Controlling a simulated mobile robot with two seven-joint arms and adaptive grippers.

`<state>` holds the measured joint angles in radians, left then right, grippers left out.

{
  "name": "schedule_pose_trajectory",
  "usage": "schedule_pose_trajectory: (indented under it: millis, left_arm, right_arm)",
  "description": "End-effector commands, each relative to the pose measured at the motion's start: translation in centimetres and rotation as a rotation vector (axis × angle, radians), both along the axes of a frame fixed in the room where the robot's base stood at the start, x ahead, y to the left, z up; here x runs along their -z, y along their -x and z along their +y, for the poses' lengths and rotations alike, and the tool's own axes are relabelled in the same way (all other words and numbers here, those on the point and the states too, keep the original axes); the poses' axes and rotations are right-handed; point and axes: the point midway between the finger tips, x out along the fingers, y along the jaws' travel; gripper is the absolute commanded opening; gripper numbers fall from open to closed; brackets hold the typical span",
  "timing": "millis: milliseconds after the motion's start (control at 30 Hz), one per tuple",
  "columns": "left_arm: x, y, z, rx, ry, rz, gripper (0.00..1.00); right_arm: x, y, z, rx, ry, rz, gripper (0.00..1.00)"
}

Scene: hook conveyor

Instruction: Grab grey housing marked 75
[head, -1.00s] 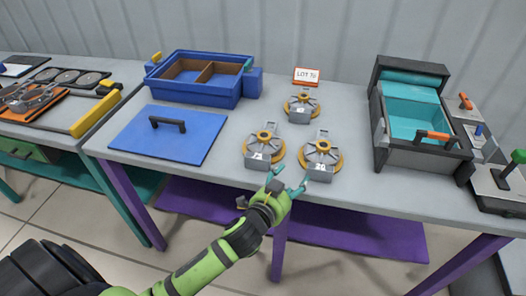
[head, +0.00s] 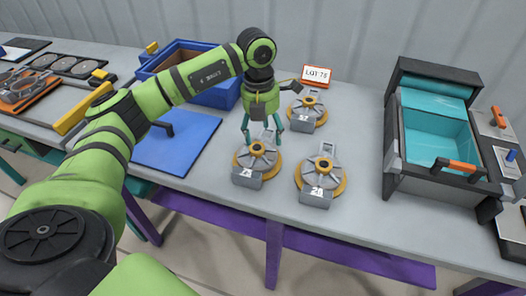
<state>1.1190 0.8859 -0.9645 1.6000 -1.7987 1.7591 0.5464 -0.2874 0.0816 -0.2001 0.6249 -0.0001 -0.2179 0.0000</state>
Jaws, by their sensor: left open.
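Three grey housings with orange-yellow rings stand on the grey table. The front-left housing (head: 249,174) bears a label that seems to read 75. The front-right housing (head: 316,195) seems marked 20. The back housing (head: 303,124) has a small label I cannot read surely. My left gripper (head: 263,142) is open and points down, its teal fingers just above the far side of the front-left housing and partly covering it from view. I cannot tell whether they touch it. My right gripper is not in view.
A card (head: 317,74) reading LOT 75 stands behind the housings. A blue divided bin (head: 218,97) and flat blue lid (head: 178,156) lie left, partly behind my arm. A grey case with teal lining (head: 393,181) stands right. Table is bare between the housings and the case.

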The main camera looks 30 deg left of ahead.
Motion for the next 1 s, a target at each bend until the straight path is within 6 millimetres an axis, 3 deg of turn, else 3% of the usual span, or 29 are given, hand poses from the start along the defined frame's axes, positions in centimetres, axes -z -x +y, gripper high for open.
schedule_pose_trajectory:
  millis: [67,167,367,600,900,1000]
  left_arm:
    - [-0.5,0.2,1.6,-0.025,-0.055,0.012,0.69]
    - [0.0,0.4,2.4,-0.036,-0.081,0.023,0.69]
    - [2.1,0.5,2.3,-0.034,-0.079,0.024,0.69]
    - [5.6,0.5,2.1,-0.033,-0.076,0.022,0.69]
    - [6.4,0.4,2.1,-0.032,-0.076,0.019,0.69]
    - [6.3,0.4,2.1,-0.032,-0.076,0.019,0.29]
  right_arm:
    - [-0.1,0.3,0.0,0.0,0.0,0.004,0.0]
    - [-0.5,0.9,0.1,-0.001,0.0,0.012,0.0]
    - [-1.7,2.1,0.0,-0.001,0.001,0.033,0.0]
    - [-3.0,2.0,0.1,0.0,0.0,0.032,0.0]
    - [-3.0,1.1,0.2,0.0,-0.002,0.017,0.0]
    - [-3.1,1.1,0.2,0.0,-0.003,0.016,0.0]
